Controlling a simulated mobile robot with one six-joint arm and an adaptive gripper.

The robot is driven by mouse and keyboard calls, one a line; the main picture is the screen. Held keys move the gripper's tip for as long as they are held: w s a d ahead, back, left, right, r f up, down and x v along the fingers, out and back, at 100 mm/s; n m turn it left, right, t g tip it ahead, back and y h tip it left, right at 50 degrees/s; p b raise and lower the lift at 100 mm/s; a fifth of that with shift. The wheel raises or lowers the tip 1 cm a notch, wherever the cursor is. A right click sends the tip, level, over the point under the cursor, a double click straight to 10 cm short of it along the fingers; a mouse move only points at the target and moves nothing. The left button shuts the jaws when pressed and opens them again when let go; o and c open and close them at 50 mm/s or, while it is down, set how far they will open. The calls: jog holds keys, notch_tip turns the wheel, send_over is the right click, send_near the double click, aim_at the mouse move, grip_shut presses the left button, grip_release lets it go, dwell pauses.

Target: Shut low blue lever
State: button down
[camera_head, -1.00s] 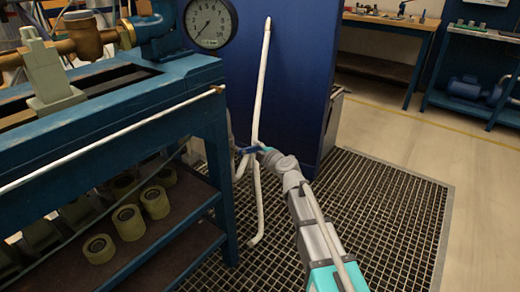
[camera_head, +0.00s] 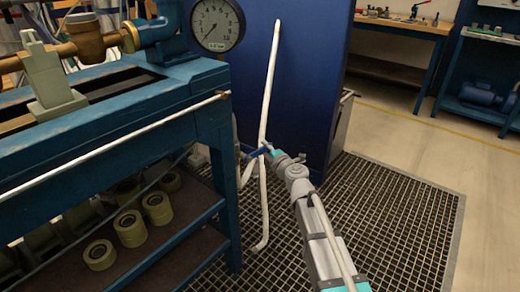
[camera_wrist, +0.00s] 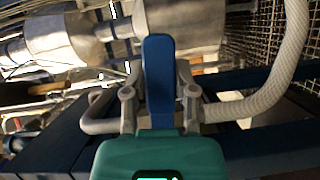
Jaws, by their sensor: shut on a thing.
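The low blue lever (camera_head: 258,153) is on the white pipework beside the bench's right end, low down in the head view. In the wrist view the lever (camera_wrist: 158,75) is a flat blue bar pointing up the picture, between my two fingers. My gripper (camera_head: 270,152) reaches it from the right in the head view. In the wrist view my gripper (camera_wrist: 160,100) is shut on the lever, with a finger on each side. The valve body behind the lever is mostly hidden.
A tall white pipe (camera_head: 268,85) rises close by the lever, before a blue cabinet (camera_head: 305,75). Grated floor (camera_head: 400,215) lies open at the right.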

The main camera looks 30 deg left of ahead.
jog(key=shift+d, duration=0.15)
jog(key=c, duration=0.7)
grip_release()
jog(key=o, duration=0.3)
jog(key=shift+s+a, duration=0.1)
jog(key=shift+a, duration=0.1)
